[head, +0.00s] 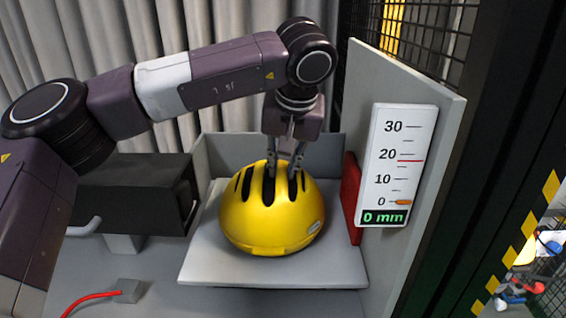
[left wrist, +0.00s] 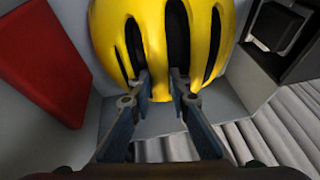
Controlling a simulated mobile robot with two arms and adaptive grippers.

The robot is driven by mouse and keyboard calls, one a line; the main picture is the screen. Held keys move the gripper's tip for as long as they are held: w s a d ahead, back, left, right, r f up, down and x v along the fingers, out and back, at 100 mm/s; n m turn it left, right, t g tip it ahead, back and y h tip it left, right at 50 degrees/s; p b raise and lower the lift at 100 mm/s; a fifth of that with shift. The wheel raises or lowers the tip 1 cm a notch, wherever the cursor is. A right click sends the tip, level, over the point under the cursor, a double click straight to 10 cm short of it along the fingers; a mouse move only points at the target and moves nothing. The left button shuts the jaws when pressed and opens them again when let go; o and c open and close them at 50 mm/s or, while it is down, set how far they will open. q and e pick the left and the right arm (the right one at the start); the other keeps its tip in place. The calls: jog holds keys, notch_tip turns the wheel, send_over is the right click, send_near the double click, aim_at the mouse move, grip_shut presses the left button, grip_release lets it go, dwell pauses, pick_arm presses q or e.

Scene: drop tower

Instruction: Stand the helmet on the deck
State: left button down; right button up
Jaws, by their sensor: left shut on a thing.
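The yellow helmet (head: 270,222) with dark vent slots is upright, dome up, over the light grey deck (head: 215,262) in the head view. It looks to be on or very close to the deck; the contact under its rim is hidden. My left gripper (head: 283,172) comes down from above and is shut on the helmet at its top vents. In the left wrist view, the two fingers of the left gripper (left wrist: 162,88) reach into the vents of the helmet (left wrist: 150,40). My right gripper is in neither view.
A white gauge (head: 391,165) reading 0 mm stands on the panel right of the deck, with a red block (head: 351,197) beside it. A dark box (head: 135,195) is at the left. A red cable (head: 92,297) lies at front left. Black mesh (head: 400,60) rises behind.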

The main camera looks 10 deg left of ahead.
pick_arm(q)
jog(key=shift+f, duration=0.15)
jog(key=c, duration=1.7)
grip_release()
jog(key=shift+c, duration=0.2)
jog(key=v, duration=1.2)
